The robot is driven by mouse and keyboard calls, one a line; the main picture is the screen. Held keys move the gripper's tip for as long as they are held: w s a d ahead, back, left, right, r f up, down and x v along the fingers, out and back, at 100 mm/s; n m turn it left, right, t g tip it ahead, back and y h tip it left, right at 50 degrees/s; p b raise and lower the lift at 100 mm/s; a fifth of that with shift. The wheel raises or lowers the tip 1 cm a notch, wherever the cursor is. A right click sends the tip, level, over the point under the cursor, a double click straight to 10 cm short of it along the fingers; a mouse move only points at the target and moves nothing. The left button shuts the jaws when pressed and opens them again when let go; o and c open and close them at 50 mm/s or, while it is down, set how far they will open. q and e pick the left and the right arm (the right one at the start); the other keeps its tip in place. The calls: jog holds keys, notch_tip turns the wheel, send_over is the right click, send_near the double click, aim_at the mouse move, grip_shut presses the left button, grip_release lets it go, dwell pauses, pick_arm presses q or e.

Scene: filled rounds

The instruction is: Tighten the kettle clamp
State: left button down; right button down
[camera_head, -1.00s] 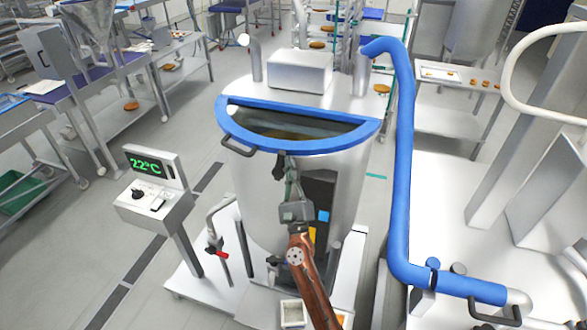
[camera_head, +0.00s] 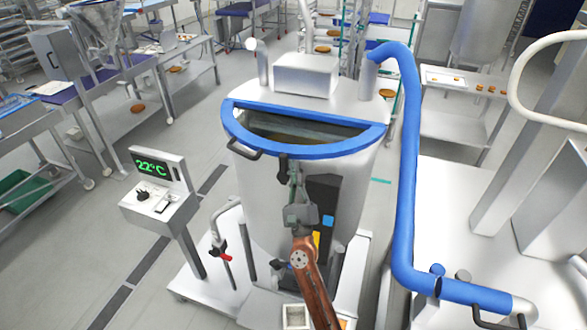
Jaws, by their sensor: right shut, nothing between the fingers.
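The large steel kettle (camera_head: 262,200) stands in the middle, with a blue half-round rim (camera_head: 312,153) around its open top. A dark fitting (camera_head: 283,167), which looks like the kettle clamp, hangs just below the front of the rim. My right gripper (camera_head: 294,170) points up at the kettle's front, immediately right of this fitting. Its fingers are shut with nothing between them. I cannot tell whether they touch the fitting, and the gripper hides part of the kettle wall. My left gripper is out of view.
A blue pipe (camera_head: 408,170) runs down the kettle's right side to a white platform (camera_head: 450,220). A control post (camera_head: 160,195) reading 22°C stands at left. A red-handled valve (camera_head: 222,254) is low beside the kettle. A black handle (camera_head: 240,150) juts from the rim.

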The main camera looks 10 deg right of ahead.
jog(key=s+d+p, duration=0.2)
jog(key=s+d, duration=0.4)
jog(key=s, duration=0.5)
